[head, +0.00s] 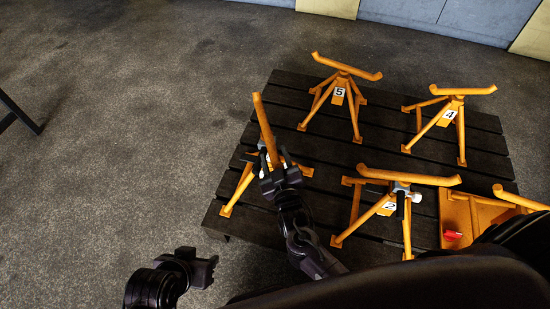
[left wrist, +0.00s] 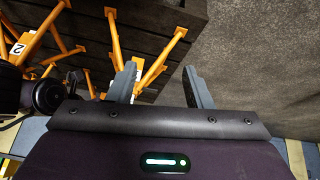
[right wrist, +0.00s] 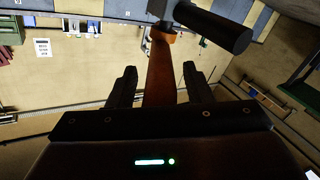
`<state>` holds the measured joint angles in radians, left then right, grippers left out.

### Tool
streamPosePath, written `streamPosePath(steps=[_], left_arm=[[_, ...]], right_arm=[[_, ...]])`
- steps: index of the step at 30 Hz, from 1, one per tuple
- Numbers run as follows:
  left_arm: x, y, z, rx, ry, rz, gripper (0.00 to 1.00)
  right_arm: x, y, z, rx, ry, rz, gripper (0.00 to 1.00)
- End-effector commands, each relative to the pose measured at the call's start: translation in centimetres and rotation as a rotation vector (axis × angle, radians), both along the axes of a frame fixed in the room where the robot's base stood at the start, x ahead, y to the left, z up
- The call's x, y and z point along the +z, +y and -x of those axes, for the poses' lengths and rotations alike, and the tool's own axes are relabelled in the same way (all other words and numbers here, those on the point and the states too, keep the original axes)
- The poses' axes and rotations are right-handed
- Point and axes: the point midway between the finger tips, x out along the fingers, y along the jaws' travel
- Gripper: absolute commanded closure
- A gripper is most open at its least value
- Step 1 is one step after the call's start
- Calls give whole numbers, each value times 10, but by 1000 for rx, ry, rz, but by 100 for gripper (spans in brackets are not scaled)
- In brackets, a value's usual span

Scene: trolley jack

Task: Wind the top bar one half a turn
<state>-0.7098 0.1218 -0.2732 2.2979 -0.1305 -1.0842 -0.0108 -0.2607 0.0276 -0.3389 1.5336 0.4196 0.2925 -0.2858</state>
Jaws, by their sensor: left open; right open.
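The orange stand at the left of the platform has a long orange top bar (head: 264,125), tilted steeply in the head view. My right gripper (head: 277,170) is open at the near end of this bar. In the right wrist view an orange bar (right wrist: 160,78) runs between the spread jaws, with visible gaps on both sides. A black cylindrical handle (right wrist: 218,27) sticks out beyond it. My left gripper (head: 210,270) is open and empty, off the platform's near left corner. Its jaws also show spread in the left wrist view (left wrist: 160,85). The left stand's number is hidden.
The dark slatted platform (head: 385,115) also carries stand 5 (head: 345,85), stand 4 (head: 450,110) and stand 2 (head: 385,195), which has a grey collar and black handle. An orange piece with a red part (head: 453,236) lies at the right.

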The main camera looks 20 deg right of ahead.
Motion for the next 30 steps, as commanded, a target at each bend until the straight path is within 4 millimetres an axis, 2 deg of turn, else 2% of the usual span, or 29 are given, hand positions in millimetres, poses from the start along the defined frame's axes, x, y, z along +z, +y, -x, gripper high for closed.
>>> streamPosePath(steps=[2,12,23,30], left_arm=[[0,0,0,0,0,0,54],[0,0,0,0,1,0,54],[1,1,1,1,8,-4,54],[4,13,5,18,64,-40,54]], right_arm=[[0,0,0,0,0,0,54],[0,0,0,0,0,0,99],[1,-2,1,18,0,1,100],[2,-17,2,116,2,7,100]])
